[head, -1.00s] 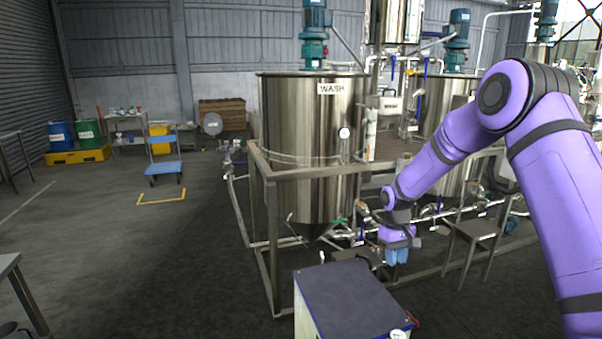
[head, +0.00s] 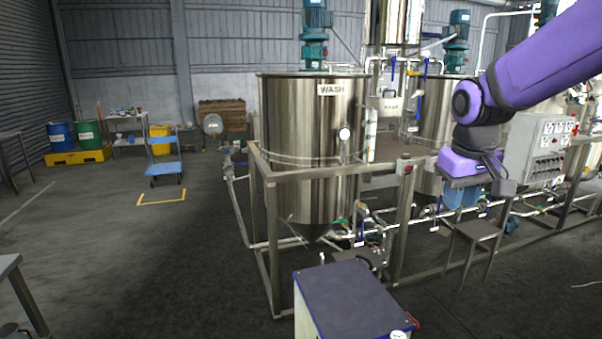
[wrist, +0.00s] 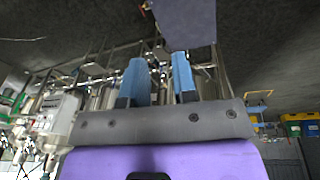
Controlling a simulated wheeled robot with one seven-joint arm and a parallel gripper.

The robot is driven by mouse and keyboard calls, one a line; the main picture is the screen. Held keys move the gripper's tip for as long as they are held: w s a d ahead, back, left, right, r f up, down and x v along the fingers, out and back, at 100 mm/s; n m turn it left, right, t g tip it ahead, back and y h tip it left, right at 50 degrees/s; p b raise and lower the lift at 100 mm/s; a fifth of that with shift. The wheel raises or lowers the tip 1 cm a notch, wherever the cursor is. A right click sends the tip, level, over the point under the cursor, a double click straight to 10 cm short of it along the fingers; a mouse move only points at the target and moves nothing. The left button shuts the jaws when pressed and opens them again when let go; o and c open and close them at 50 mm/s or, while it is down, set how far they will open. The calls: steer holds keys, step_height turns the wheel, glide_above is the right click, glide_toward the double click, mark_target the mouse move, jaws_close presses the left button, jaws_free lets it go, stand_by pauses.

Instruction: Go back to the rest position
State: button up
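My purple arm reaches in from the upper right in the head view. My gripper (head: 461,198) has blue fingers and hangs in front of the steel frame, to the right of the WASH tank (head: 305,150). In the wrist view my gripper (wrist: 160,75) shows its two blue fingers apart, with a gap and nothing held between them. The gripper is clear of the things around it as far as I can see.
A dark-topped box (head: 345,297) stands low in front of the frame. A grey stool (head: 477,232) and a control panel (head: 540,148) are near my gripper. Pipes and valves run along the frame. A blue cart (head: 164,165) stands at the left, where the floor is open.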

steer(key=s+r+m+t, duration=0.1)
steer(key=s+r+t, duration=0.2)
steer(key=s, duration=1.8)
steer(key=shift+d+r+m+y, duration=0.3)
steer(key=shift+d+r+y, duration=0.05)
steer(key=shift+d+y, duration=0.1)
steer(key=shift+d, duration=0.1)
